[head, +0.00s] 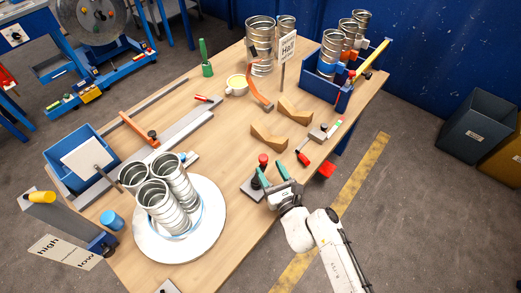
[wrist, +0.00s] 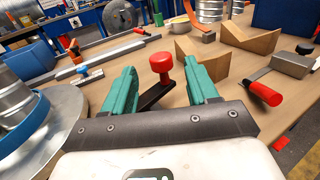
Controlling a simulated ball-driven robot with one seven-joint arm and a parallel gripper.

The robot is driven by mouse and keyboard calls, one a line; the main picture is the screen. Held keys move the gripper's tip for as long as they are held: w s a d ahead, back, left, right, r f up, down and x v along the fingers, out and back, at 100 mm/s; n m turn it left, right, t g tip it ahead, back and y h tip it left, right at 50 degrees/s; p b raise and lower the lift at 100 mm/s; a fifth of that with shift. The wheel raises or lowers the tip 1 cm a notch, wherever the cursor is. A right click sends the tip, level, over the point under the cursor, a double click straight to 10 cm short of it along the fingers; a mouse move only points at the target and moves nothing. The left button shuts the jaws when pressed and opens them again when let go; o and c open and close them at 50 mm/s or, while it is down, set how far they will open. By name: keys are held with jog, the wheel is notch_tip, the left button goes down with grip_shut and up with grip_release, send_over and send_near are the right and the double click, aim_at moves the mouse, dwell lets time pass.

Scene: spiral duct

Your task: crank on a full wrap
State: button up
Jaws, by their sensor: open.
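A crank with a round red knob (head: 263,159) and a dark arm stands at the table's near edge; the knob also shows in the wrist view (wrist: 161,62). My gripper (head: 273,174) is open, its two green fingers apart. In the wrist view my gripper (wrist: 160,82) has the knob and dark arm between its fingers, with gaps on both sides; contact does not show. A round pale turntable (head: 213,204) carries upright metal ducts (head: 166,190). In the wrist view a blue band (wrist: 22,128) lies around their lower part; its far side is hidden.
A "Half" sign (head: 288,47) stands among more ducts. Bare tabletop (head: 232,138) lies between.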

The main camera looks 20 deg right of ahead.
jog(key=w+a, duration=0.1)
jog(key=w, duration=0.6)
jog(key=shift+w, duration=0.3)
jog(key=shift+c, duration=0.4)
grip_shut()
